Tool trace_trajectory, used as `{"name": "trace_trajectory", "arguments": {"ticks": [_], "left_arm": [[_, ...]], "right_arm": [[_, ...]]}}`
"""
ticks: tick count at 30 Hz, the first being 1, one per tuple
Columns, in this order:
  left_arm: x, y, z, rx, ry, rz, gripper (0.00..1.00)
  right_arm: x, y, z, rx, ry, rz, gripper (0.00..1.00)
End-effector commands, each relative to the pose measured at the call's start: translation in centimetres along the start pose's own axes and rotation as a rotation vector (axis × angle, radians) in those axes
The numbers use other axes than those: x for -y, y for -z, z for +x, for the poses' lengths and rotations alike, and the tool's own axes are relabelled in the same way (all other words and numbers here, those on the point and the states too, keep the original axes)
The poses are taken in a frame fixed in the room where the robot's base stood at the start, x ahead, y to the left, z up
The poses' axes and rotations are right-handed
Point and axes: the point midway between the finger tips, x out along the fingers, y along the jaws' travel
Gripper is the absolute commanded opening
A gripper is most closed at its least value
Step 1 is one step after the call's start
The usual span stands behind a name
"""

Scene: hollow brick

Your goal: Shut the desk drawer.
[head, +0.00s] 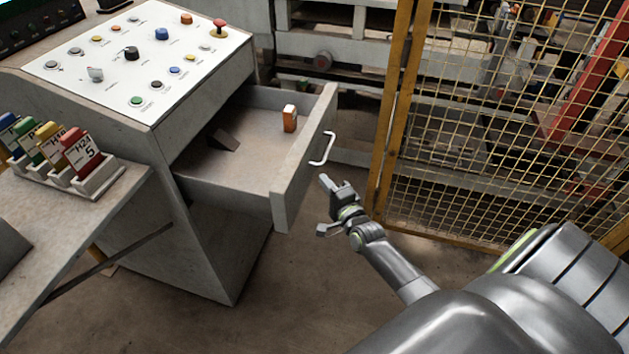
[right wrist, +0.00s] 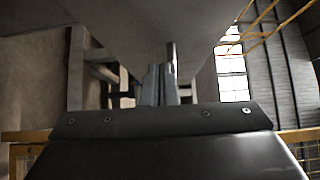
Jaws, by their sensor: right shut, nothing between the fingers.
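The desk drawer (head: 236,170) is pulled out of the grey control desk (head: 215,235) in the head view. Its front panel (head: 303,160) carries a pale curved handle (head: 322,149). A small orange and white box (head: 289,118) and a dark wedge-shaped item (head: 223,140) lie inside. My right gripper (head: 324,185) is just outside the front panel, a little below the handle. It is shut and empty. In the right wrist view the closed fingers (right wrist: 160,82) point at a grey surface close ahead; I cannot tell whether they touch it. My left gripper is not in view.
A yellow mesh fence (head: 500,120) with a post (head: 392,110) stands right of the drawer. A side shelf (head: 75,220) at left holds a rack (head: 85,180) of coloured labelled items. Buttons and knobs cover the desk top (head: 135,60). Floor below the drawer is clear.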

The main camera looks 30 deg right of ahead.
Motion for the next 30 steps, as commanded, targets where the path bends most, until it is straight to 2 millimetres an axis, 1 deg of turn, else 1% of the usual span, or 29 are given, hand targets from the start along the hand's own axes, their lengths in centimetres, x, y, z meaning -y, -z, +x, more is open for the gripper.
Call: {"name": "trace_trajectory", "arguments": {"ticks": [1,6,10,23,26,30], "left_arm": [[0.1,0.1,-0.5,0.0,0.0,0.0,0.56],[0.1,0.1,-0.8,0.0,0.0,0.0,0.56],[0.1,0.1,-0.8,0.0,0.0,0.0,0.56],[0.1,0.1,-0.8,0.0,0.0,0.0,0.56],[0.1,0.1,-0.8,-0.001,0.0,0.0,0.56],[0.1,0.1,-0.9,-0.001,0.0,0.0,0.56]], "right_arm": [[0.2,-0.8,0.6,0.0,0.0,0.006,0.0],[0.1,-2.0,1.8,0.0,-0.001,0.004,0.0],[0.0,-2.4,2.1,0.0,-0.001,0.003,0.0],[0.0,-2.6,2.3,0.0,-0.001,0.003,0.0],[0.1,-3.2,2.9,0.001,0.0,0.003,0.0],[0.1,-4.7,4.3,0.001,0.001,0.006,0.0]]}}
